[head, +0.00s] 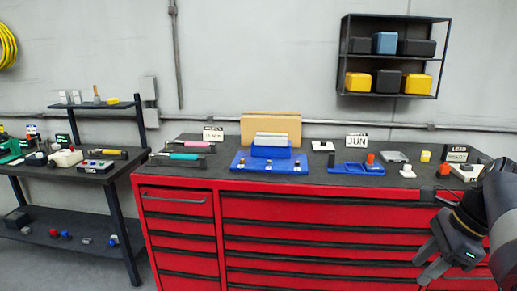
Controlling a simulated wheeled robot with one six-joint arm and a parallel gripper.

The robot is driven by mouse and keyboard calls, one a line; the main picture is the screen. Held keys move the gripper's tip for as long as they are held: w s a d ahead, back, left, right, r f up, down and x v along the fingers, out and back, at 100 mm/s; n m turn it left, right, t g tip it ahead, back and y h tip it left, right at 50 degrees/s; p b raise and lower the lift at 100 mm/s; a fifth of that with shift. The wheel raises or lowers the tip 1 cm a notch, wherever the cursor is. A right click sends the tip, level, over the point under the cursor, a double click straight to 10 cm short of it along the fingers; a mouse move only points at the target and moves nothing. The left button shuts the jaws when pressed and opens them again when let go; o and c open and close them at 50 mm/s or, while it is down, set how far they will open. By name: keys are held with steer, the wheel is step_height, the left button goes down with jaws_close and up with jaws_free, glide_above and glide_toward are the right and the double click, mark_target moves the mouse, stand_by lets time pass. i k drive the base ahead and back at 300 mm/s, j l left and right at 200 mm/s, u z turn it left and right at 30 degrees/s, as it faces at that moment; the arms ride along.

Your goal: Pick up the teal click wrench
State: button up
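The teal click wrench (183,156) lies on the dark top of the red drawer cabinet, near its left end. It has a teal grip and a dark shaft pointing left. A similar pink-handled wrench (195,144) lies just behind it. My gripper (424,264) is at the lower right, in front of the cabinet drawers and far from the wrench. Its fingers appear spread, with nothing seen between them.
A blue fixture (269,163) stands right of the wrench, with a cardboard box (270,127) behind it. A blue tray (356,168) and several small parts are further right. A lower bench (72,172) stands left. A wall shelf (392,55) hangs above.

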mark_target(153, 157)
steer(key=i+j+u, duration=0.2)
steer(key=i+j, duration=1.05)
steer(key=j, duration=0.15)
steer(key=i+j+u, duration=0.2)
steer(key=i+j, duration=1)
steer(key=i, duration=0.15)
